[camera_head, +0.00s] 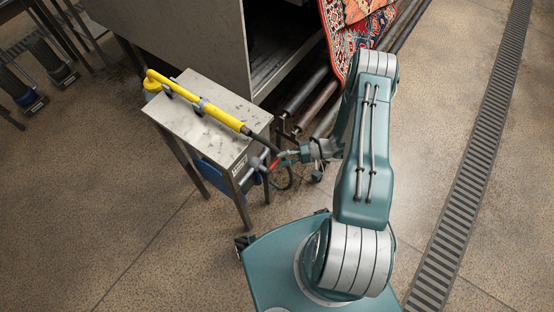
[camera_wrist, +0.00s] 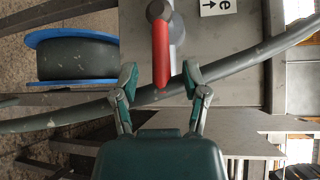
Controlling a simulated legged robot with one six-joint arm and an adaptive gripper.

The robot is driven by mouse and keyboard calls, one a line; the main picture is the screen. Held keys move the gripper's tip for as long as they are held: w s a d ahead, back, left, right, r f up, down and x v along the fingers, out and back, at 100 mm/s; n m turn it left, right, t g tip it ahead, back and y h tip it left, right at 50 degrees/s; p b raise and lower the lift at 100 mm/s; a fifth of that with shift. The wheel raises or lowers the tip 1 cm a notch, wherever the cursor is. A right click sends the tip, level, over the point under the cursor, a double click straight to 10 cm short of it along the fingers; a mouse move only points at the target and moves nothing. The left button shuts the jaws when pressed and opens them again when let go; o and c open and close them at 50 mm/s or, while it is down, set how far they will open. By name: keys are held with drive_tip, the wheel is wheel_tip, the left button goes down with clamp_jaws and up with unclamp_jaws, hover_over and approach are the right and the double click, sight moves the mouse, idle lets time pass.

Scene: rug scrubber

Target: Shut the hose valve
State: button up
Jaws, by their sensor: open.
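The hose valve has a red lever handle (camera_wrist: 160,52) on a grey round hub (camera_wrist: 159,10), mounted on a metal panel at the front of the small table. In the wrist view the lever points straight down. It also shows small in the head view (camera_head: 274,164). My gripper (camera_wrist: 159,88) is open, with one finger on each side of the lever's lower end. I see no clear contact between fingers and lever. A grey hose (camera_wrist: 60,118) runs across behind the fingers. In the head view my gripper (camera_head: 290,157) is at the table's right front corner.
A yellow wand (camera_head: 205,105) lies on the small metal table (camera_head: 190,118). A blue reel (camera_wrist: 75,62) is below its top, left of the valve. A large machine (camera_head: 190,35) with rollers and a patterned rug (camera_head: 355,30) stands behind. Open floor lies to the left.

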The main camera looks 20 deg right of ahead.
drive_tip(key=shift+w+a+f, duration=0.15)
drive_tip(key=shift+a, duration=0.9)
clamp_jaws()
drive_tip(key=shift+d, duration=0.1)
